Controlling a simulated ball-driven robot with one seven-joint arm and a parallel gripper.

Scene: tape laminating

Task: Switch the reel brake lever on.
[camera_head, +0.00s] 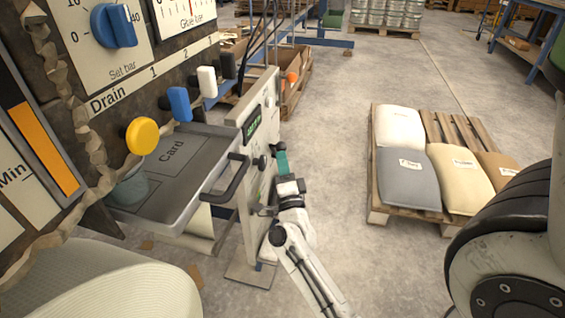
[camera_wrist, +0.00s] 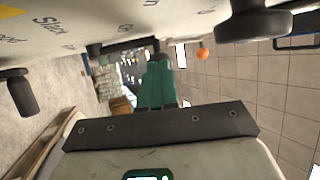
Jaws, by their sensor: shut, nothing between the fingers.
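My gripper (camera_head: 280,158) has teal fingers held together, and nothing shows between them. In the head view it is beside the narrow side panel (camera_head: 250,175) of the machine, right of the black handle. A small dark control (camera_head: 260,162) sits on that panel just left of my fingers. In the wrist view the fingers (camera_wrist: 158,80) point away, below the panel face (camera_wrist: 150,22). A black peg-shaped control (camera_wrist: 22,92) sticks out at the left and a round black knob (camera_wrist: 258,22) at the upper right. No reel brake label is readable, so I cannot tell which is the lever.
A grey card tray (camera_head: 165,170) with a black handle (camera_head: 230,180) juts out left of my arm. Yellow (camera_head: 142,135), blue (camera_head: 179,104) and white (camera_head: 207,81) knobs stand above it. A pallet (camera_head: 390,213) with sacks is at the right. Floor between is clear.

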